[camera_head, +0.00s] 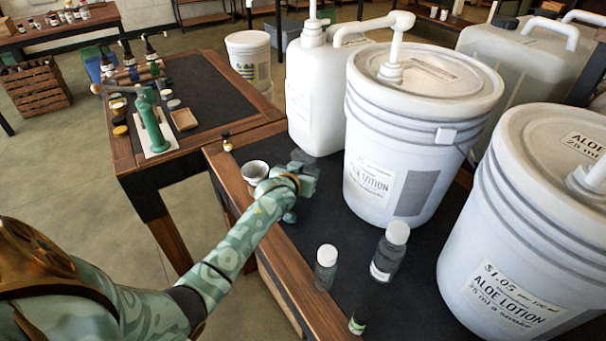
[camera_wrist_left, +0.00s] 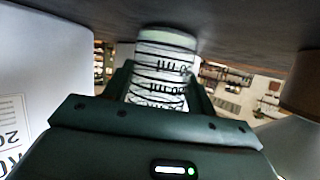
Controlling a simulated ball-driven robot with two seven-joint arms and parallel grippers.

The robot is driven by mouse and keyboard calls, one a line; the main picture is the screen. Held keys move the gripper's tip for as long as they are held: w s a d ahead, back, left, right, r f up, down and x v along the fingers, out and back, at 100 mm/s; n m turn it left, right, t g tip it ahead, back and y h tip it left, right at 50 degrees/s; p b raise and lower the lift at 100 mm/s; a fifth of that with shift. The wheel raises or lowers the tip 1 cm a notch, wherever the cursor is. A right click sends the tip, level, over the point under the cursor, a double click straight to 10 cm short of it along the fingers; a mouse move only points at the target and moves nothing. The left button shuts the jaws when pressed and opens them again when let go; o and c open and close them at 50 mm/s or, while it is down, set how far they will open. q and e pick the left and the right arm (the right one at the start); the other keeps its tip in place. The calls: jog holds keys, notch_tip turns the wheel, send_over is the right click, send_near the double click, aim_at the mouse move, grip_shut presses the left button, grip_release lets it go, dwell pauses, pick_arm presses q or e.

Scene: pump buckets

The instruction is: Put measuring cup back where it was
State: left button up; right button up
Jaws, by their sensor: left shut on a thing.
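The measuring cup (camera_wrist_left: 160,82) is clear with dark scale marks. In the left wrist view it stands between the two fingers of my left gripper (camera_wrist_left: 158,88), which is shut on it. That view is upside down, with the dark table surface along the top. One end of the cup is at or very near that surface; I cannot tell if it touches. In the head view my left gripper (camera_head: 298,182) is low over the table's left part, in front of the white pump jug (camera_head: 318,95), and mostly hides the cup. My right gripper is not in view.
Large lotion buckets (camera_head: 410,140) (camera_head: 520,240) fill the right. Capped bottles (camera_head: 326,266) (camera_head: 390,252) stand at the front. Dark table surface between is clear.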

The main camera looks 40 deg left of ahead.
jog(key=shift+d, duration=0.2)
pick_arm(q)
jog(key=o, duration=1.1)
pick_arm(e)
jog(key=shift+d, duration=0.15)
pick_arm(q)
jog(key=shift+s+r, duration=0.15)
jog(key=shift+r, duration=0.1)
jog(key=p+v, duration=0.5)
jog(key=v, duration=0.6)
jog(key=shift+s+d+p, duration=0.15)
jog(key=shift+s+p, duration=0.15)
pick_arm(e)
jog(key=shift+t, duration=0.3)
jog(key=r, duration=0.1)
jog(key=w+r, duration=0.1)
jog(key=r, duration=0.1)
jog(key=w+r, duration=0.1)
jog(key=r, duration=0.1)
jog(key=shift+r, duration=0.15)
